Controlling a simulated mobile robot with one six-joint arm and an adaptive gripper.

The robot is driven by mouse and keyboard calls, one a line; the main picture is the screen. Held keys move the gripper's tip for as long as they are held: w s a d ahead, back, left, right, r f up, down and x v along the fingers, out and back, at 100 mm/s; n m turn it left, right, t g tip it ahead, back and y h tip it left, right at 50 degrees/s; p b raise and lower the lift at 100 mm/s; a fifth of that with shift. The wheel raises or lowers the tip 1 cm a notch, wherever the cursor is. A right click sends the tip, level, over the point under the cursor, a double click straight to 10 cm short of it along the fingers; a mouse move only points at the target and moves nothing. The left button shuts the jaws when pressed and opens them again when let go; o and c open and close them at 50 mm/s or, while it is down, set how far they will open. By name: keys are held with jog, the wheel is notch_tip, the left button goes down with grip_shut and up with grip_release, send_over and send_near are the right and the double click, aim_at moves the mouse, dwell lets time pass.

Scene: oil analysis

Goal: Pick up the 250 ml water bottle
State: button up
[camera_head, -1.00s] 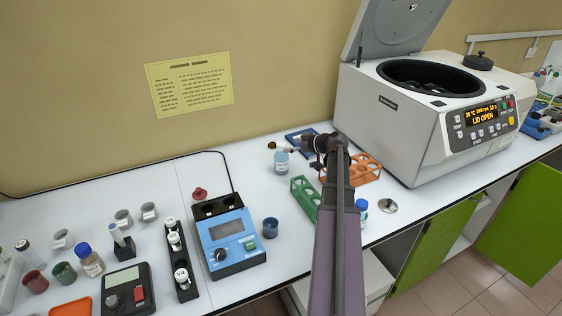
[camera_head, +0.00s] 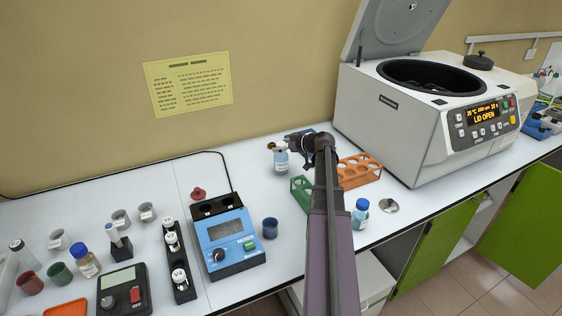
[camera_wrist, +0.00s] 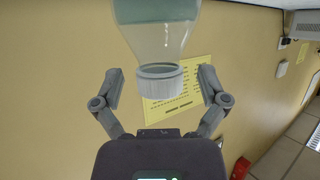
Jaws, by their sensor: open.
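A clear bottle with pale blue liquid (camera_head: 281,164) stands upright on the bench, left of the blue rack. I take it for the 250 ml water bottle, but its label is too small to read. My gripper (camera_head: 279,147) is at its top, hiding part of the cap. In the wrist view the bottle (camera_wrist: 158,40) appears upside down, with a ribbed grey cap and clear shoulders. My open gripper (camera_wrist: 159,84) has one finger on each side of the cap, with visible gaps.
A green rack (camera_head: 301,193) and an orange rack (camera_head: 359,172) stand right of the bottle, beneath and beside my arm. A blue-capped bottle (camera_head: 360,214) stands near the front edge. The open centrifuge (camera_head: 432,110) is at right, a blue mixer (camera_head: 229,243) at left.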

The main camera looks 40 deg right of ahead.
grip_shut()
dwell(0.3)
jog(key=shift+r, duration=0.2)
notch_tip(320, 180, up, 10)
jog(key=p, duration=1)
jog(key=shift+f, duration=0.2)
dwell(0.5)
